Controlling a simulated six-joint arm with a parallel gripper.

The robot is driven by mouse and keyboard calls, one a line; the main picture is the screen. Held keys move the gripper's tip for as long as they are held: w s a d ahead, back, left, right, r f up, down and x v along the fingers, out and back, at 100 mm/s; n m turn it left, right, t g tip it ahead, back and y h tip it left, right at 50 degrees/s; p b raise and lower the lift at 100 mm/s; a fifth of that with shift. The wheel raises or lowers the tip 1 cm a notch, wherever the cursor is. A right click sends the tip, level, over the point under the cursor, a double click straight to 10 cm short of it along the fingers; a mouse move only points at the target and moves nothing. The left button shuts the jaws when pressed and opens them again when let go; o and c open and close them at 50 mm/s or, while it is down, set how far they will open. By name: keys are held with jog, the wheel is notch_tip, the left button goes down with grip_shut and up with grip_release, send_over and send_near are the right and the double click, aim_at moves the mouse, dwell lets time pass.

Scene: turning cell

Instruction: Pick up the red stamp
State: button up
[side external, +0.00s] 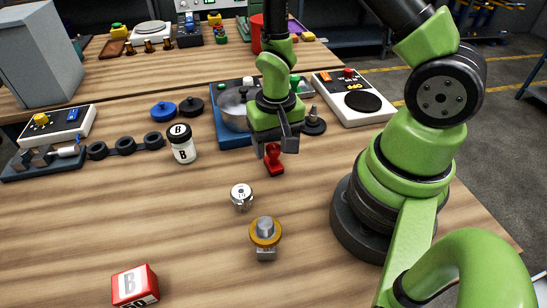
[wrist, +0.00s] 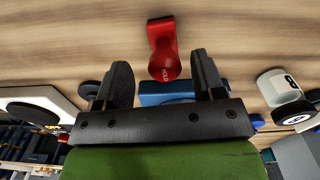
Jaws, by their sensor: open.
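The red stamp (side external: 274,160) stands on the wooden table in the side view, just below my gripper (side external: 275,147). It has a round knob on a flat red base. In the wrist view the stamp (wrist: 163,50) shows ahead of and between the two fingers of my gripper (wrist: 166,78), with lettering on its knob. The fingers are apart and nothing is between them. In the side view the fingers partly overlap the stamp's upper part, and I cannot tell the exact gap.
A red box (side external: 135,287) is front left.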

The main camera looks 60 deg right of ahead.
aim_at(273, 158)
jog(key=f, duration=0.4)
jog(key=shift+w+a, duration=0.1)
jog(key=shift+a, duration=0.15)
jog(key=c, duration=1)
